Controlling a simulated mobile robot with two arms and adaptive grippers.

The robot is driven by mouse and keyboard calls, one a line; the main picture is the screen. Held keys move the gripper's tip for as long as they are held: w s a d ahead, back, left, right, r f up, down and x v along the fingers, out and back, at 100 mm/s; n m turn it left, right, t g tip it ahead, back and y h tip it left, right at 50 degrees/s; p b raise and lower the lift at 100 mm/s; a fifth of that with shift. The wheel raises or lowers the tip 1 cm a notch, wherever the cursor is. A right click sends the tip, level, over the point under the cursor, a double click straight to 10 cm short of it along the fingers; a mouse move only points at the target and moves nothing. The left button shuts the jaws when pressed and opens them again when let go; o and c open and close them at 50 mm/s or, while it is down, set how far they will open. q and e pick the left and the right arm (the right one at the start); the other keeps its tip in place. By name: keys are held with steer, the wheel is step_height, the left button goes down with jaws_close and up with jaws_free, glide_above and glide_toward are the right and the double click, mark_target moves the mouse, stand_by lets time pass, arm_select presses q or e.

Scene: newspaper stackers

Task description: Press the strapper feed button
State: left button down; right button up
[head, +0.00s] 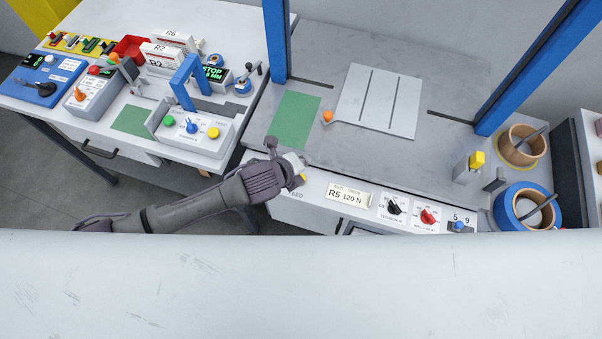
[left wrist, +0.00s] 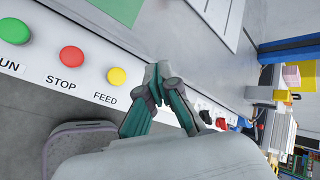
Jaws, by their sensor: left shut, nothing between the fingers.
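The yellow feed button (left wrist: 117,77) sits on the white front panel in the left wrist view, above the word FEED. In the head view only a sliver of yellow (head: 303,177) shows beside my gripper. The red stop button (left wrist: 72,58) and the green run button (left wrist: 14,31) are further left on the same panel in the left wrist view; my gripper hides them in the head view. My left gripper (head: 296,167) is shut and empty, over the panel close to the feed button. In the left wrist view its fingertips (left wrist: 158,74) appear right of the button, apart from it in the picture.
The grey strapper table (head: 330,55) has blue posts and a green patch (head: 294,119). Right along the panel are a black knob (head: 394,207), a red knob (head: 428,216) and a blue knob (head: 458,226). A white bench (head: 215,40) with other controls stands left.

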arm_select(q)
steer(key=m, duration=0.2)
steer(key=w+a+m, duration=0.1)
steer(key=m, duration=0.1)
steer(key=shift+a+m, duration=0.1)
steer(key=shift+m, duration=0.2)
step_height(320, 180, down, 7)
steer(key=b, duration=0.7)
steer(key=shift+f+b, duration=0.65)
steer(key=shift+f, duration=0.25)
